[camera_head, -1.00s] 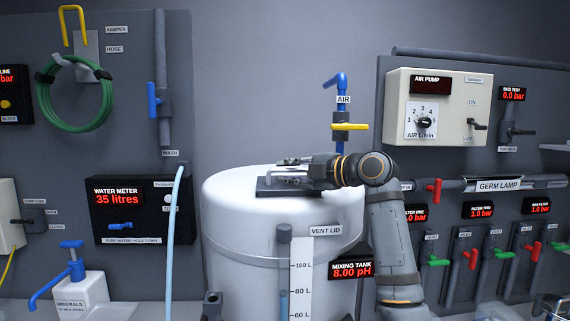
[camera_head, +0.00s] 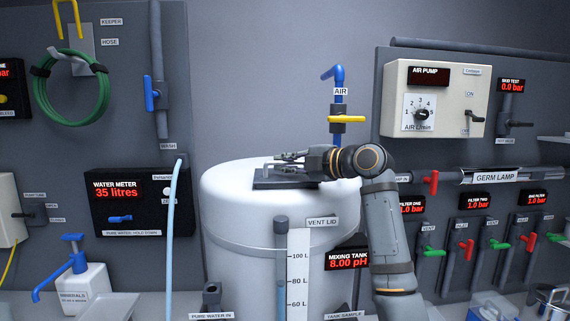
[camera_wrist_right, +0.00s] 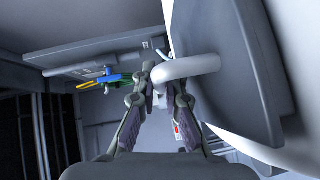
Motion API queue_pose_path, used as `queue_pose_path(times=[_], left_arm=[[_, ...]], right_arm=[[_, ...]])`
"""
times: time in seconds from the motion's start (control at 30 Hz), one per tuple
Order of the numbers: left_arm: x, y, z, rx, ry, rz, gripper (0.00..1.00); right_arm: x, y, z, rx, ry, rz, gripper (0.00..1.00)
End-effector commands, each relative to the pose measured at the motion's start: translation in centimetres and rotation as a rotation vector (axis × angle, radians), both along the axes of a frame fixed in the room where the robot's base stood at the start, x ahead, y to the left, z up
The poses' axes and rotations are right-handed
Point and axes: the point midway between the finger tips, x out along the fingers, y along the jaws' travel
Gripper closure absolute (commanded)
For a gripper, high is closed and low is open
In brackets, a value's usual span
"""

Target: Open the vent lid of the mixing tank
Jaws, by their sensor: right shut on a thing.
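The mixing tank (camera_head: 250,215) is a large white drum in the middle of the head view. Its vent lid (camera_head: 262,183) is a dark grey plate on the tank top, above the "VENT LID" label (camera_head: 322,222). The lid looks flat or nearly so; I cannot tell if it is slightly raised. My right gripper (camera_head: 288,160) reaches over the lid from the right. In the right wrist view, the lid (camera_wrist_right: 255,85) carries a pale looped handle (camera_wrist_right: 192,68), and my right gripper (camera_wrist_right: 158,80) is shut on this handle. My left gripper is not in view.
The blue air pipe with a yellow valve lever (camera_head: 347,119) stands behind the tank. The pH display (camera_head: 347,259) is at the tank's right front. A light blue hose (camera_head: 171,215) hangs to its left. Open space lies above the lid.

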Motion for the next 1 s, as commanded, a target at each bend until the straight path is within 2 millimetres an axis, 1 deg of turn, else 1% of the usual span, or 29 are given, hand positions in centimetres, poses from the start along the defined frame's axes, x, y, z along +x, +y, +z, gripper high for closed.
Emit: queue_pose_path(times=[0.1,0.27,0.37,0.47,0.57,0.8,1.0], left_arm=[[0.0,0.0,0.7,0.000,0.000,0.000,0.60],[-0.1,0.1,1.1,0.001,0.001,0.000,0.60],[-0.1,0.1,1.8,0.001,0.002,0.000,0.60],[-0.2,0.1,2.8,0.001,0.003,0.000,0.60],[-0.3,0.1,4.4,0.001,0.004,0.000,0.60],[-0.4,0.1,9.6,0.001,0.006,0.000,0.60],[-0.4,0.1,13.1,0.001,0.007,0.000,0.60]], right_arm=[[0.1,0.0,0.4,-0.002,0.021,0.000,1.00],[0.2,-0.1,0.6,-0.001,0.038,0.000,1.00],[0.3,-0.1,1.0,0.000,0.059,-0.001,1.00],[0.4,-0.1,1.6,-0.001,0.093,-0.002,1.00],[0.7,-0.1,2.5,0.000,0.145,-0.003,1.00],[1.8,-0.1,4.5,-0.001,0.324,-0.003,1.00],[2.7,-0.1,5.3,-0.001,0.458,-0.003,1.00]])
